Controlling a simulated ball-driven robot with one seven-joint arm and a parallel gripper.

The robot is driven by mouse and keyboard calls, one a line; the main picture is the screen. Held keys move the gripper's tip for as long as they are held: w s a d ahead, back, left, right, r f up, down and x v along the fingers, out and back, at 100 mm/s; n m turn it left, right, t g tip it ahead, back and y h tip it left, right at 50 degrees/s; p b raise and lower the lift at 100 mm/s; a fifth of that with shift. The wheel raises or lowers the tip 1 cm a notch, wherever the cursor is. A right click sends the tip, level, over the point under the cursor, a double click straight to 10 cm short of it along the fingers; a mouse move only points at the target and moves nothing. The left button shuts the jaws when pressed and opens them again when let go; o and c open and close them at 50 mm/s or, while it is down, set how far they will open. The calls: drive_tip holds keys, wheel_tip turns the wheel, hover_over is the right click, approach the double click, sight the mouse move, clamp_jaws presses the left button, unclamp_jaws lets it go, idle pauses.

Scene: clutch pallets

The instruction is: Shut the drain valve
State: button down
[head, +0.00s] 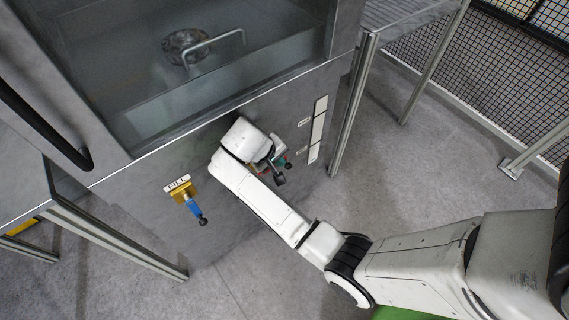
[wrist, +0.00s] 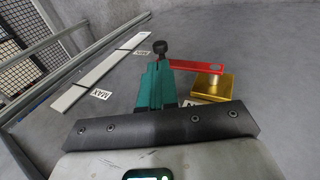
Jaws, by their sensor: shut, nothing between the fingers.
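The drain valve shows in the wrist view as a brass body (wrist: 212,83) with a red lever (wrist: 196,66) reaching left from it. A black ball knob (wrist: 160,47) sits at the lever's left end, just past my fingertips. My gripper (wrist: 157,65) has teal fingers shut together and empty, close beside the lever's end; I cannot tell whether they touch it. The valve's label is partly hidden behind my gripper.
The fill valve (head: 184,193), with a blue lever (head: 194,208) angled down to the right, is left of my wrist. A white level gauge strip (head: 318,130) is on the right of the panel. Tank legs (head: 350,110) and a mesh fence (head: 480,80) stand to the right.

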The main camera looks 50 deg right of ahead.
sight(289, 167)
drive_tip(key=shift+x, duration=2.7)
drive_tip(key=shift+s+d+y, duration=0.1)
drive_tip(key=shift+y, duration=0.2)
drive_tip(key=shift+f+p, duration=0.15)
drive_tip(key=shift+p, duration=0.25)
drive_tip(key=y+p, duration=0.1)
drive_tip(key=f+y, duration=0.1)
drive_tip(key=shift+s+d+f+t+y+p, duration=0.1)
drive_tip(key=shift+d+t+y+p, duration=0.2)
drive_tip(key=shift+d+t+p, duration=0.1)
wheel_tip(289, 167, down, 3)
drive_tip(key=t+y, duration=0.1)
drive_tip(key=y, duration=0.2)
drive_tip(key=shift+p, duration=0.3)
drive_tip(key=a+f+t+y+b, duration=0.2)
drive_tip(key=a+f+y+b, duration=0.1)
drive_tip(key=f+y+b, duration=0.2)
drive_tip(key=shift+w+a+f+m+y+b, duration=0.35)
drive_tip(key=shift+w+f+y, duration=0.2)
drive_tip(key=shift+y, duration=0.45)
drive_tip(key=shift+a, duration=0.15)
